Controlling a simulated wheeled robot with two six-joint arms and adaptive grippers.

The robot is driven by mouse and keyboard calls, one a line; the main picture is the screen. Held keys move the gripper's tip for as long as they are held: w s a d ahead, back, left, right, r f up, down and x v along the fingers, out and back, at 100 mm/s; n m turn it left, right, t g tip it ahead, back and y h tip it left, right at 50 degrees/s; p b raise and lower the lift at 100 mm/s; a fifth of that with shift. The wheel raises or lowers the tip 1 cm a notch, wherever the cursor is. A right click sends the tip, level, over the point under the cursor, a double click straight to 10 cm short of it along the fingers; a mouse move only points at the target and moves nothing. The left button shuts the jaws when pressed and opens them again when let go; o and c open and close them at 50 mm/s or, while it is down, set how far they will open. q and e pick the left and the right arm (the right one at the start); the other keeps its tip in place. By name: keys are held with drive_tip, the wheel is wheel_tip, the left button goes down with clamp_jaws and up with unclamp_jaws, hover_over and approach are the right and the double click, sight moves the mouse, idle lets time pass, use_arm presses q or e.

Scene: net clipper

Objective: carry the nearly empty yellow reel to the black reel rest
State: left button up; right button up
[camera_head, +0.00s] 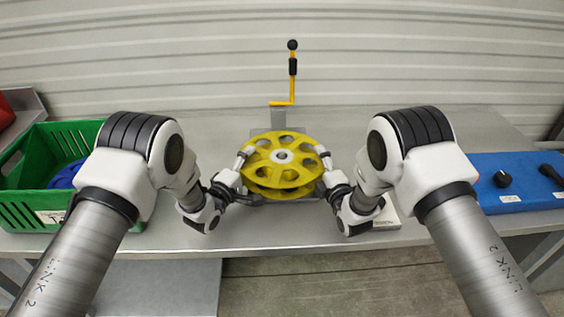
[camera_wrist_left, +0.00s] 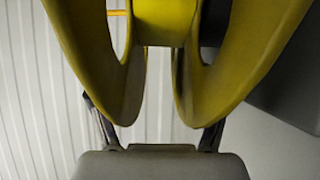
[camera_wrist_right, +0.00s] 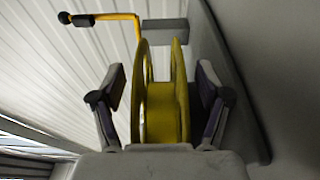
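The yellow reel (camera_head: 298,181) is in the middle of the head view, its round holed face tilted up, with a pale hub at its centre. My left gripper (camera_head: 244,178) is at its left rim, its fingers spread outside the two flanges; the reel fills the left wrist view (camera_wrist_left: 128,85) and hides the fingertips. My right gripper (camera_head: 323,177) is at its right rim. In the right wrist view the reel (camera_wrist_right: 164,110) stands between spread fingers, with a gap on the right side. I cannot make out the black reel rest; the reel hides what is beneath it.
A yellow crank (camera_head: 293,90) with a black knob rises behind the reel. A green crate (camera_head: 75,140) holding something blue stands at left. A blue panel (camera_head: 520,185) with black knobs lies at right. The grey table (camera_head: 270,228) is clear in front.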

use_arm(q)
clamp_jaws()
use_arm(e)
clamp_jaws()
